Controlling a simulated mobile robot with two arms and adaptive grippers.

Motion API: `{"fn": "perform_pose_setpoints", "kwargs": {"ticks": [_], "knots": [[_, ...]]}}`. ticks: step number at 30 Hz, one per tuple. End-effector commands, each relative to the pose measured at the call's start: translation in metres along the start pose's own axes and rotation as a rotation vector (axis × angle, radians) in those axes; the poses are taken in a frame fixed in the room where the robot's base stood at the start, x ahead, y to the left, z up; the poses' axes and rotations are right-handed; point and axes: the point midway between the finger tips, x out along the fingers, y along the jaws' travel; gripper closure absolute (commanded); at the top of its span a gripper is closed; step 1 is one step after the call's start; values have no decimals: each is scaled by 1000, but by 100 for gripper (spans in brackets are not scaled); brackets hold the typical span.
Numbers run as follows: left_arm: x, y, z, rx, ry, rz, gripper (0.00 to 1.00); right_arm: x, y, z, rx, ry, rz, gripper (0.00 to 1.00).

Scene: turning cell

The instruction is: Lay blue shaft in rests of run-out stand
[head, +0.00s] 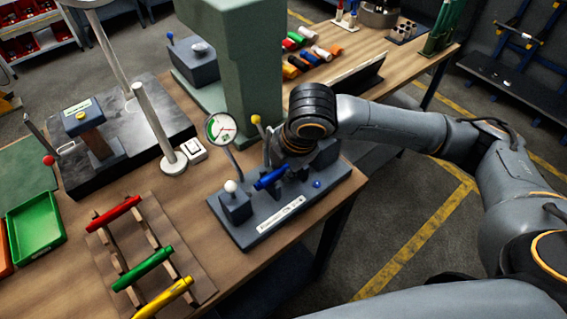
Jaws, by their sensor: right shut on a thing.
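The blue shaft (270,178) shows over the middle of the grey run-out stand (263,226), its near end pointing left and toward me. My right gripper (284,168) is shut on it from behind, and the wrist hides the far part of the shaft. I cannot tell if the shaft touches the rests, which are partly hidden beneath it and the gripper. A dial gauge (221,129) stands at the back left of the stand. A block with a white knob (231,186) is at its left end. My left gripper is not in view.
A wooden rack (128,240) holds red (113,214), green (142,269) and yellow (163,298) shafts. A white-based post (158,125) and a green machine column (240,75) stand behind. A green tray (36,226) is at left. Bare bench lies between rack and stand.

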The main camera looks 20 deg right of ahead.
Motion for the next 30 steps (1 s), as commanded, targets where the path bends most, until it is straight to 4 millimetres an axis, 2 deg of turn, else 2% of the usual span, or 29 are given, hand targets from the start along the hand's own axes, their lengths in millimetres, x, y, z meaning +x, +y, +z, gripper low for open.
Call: {"fn": "perform_pose_setpoints", "kwargs": {"ticks": [2,3,6,7,15,19,23,30], "knots": [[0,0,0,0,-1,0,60,0,0,0,0,0,1,100],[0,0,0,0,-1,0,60,0,0,0,0,0,1,75],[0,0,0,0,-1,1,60,0,0,0,0,0,1,54],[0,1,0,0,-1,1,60,0,0,0,0,0,1,52],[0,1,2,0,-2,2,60,0,0,0,0,0,0,52],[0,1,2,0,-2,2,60,-9,1,0,0,1,2,52],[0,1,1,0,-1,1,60,-30,1,0,-1,0,5,52],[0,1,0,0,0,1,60,-82,2,0,0,0,7,52]]}}
